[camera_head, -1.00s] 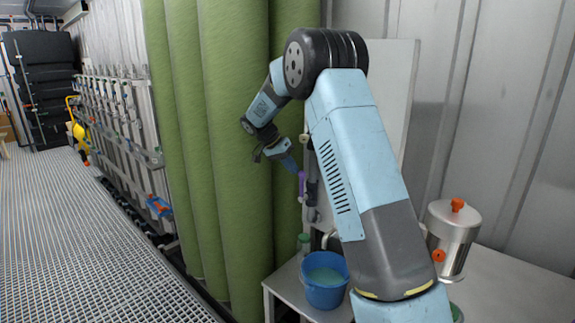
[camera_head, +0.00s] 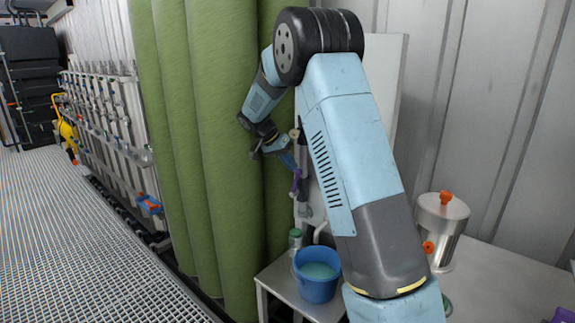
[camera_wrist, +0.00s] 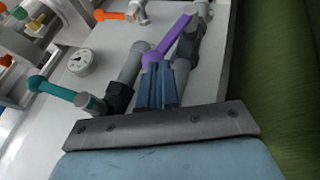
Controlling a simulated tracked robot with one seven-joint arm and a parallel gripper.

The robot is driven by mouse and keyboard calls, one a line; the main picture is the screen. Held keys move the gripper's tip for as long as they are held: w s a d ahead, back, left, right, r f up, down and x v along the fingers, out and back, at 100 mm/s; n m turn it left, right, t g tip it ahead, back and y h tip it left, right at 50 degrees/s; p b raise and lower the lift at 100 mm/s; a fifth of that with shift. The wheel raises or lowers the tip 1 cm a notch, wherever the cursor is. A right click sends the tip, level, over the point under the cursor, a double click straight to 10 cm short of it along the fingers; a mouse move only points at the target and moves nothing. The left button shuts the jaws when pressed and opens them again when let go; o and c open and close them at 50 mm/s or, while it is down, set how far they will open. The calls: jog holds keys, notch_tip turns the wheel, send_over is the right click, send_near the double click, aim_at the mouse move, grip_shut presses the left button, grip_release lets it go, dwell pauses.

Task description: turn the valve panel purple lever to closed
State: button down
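The purple lever (camera_wrist: 170,38) runs diagonally in the wrist view, its rounded end low at the left and its upper end at a grey pipe fitting. In the head view the purple lever (camera_head: 296,180) shows small on the panel's left side. My gripper (camera_wrist: 165,72) has its blue fingers close together, with their tips at the lever's rounded end. They seem to touch it, but I see no clear grip around it. In the head view my gripper (camera_head: 290,164) is just above the lever. The white valve panel (camera_head: 390,90) is partly hidden by my arm.
A teal lever (camera_wrist: 52,90), an orange lever (camera_wrist: 112,15) and a round gauge (camera_wrist: 82,63) are left of the purple one. A blue bucket (camera_head: 318,288) and a steel pot (camera_head: 440,228) stand below.

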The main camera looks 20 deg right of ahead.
aim_at(295, 184)
jog(key=s+d+r+v, duration=0.1)
jog(key=s+v, duration=0.1)
jog(key=v, duration=0.7)
jog(key=w+a+f+m+g, duration=0.1)
jog(key=w+a+f+m, duration=0.1)
jog(key=w+f, duration=0.2)
jog(key=x, duration=1)
jog(key=shift+w, duration=0.2)
jog(key=shift+s+f+y, duration=0.1)
jog(key=shift+s+y, duration=0.05)
jog(key=shift+y, duration=0.25)
jog(key=shift+s+d+t, duration=0.1)
jog(key=shift+t, duration=0.2)
